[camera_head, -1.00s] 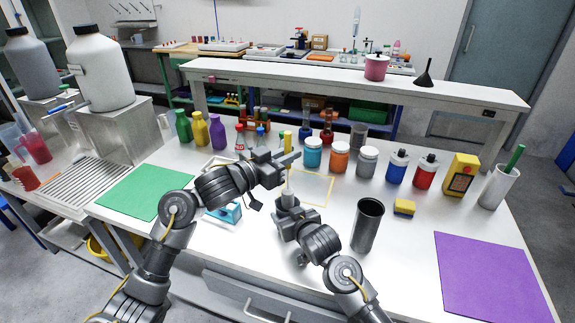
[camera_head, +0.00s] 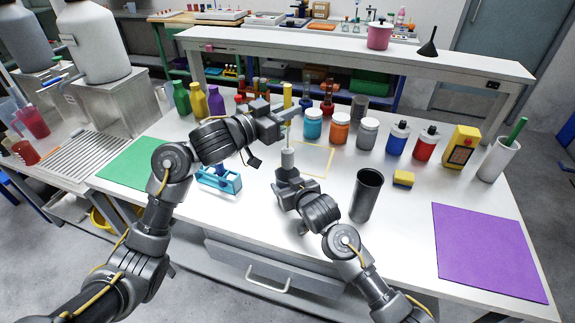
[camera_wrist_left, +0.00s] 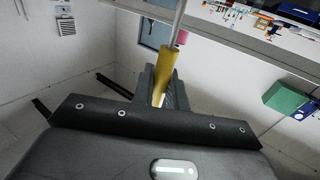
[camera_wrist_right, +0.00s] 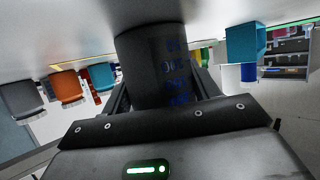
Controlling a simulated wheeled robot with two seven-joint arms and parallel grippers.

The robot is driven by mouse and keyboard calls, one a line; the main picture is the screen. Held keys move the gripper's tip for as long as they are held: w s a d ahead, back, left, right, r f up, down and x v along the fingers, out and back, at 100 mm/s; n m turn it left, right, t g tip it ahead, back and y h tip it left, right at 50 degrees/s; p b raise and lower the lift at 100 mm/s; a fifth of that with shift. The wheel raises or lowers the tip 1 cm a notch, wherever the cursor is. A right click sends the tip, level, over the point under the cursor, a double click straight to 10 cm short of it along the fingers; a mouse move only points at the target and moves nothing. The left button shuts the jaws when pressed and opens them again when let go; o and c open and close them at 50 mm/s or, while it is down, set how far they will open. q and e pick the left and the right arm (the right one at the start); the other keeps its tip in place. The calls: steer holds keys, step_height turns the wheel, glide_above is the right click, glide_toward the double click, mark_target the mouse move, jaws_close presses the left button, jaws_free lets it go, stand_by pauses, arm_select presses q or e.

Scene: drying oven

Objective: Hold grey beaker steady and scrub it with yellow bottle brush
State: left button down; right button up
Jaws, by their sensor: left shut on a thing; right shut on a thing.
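My left gripper (camera_head: 283,113) is shut on the yellow bottle brush (camera_head: 287,96), held upright above the bench. Its yellow handle also shows between the fingers in the left wrist view (camera_wrist_left: 164,78). A thin pale shaft runs down from my left gripper toward the grey beaker (camera_head: 287,158). My right gripper (camera_head: 287,173) is shut on this beaker, below the brush. The beaker fills the middle of the right wrist view (camera_wrist_right: 158,65), with blue markings on its wall. I cannot tell how far the brush end is inside the beaker.
A dark open cup (camera_head: 366,197) stands right of my right gripper. A cyan rack (camera_head: 220,180) sits to the left. Several jars and bottles line the back, with a yellow sponge (camera_head: 403,178) nearby. A purple mat (camera_head: 487,252) lies at right, a green mat (camera_head: 135,162) at left.

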steer(key=o, duration=1.2)
steer(key=shift+s, duration=0.1)
steer(key=v, duration=1.1)
steer(key=shift+s+d+r, duration=0.25)
steer(key=shift+r, duration=0.05)
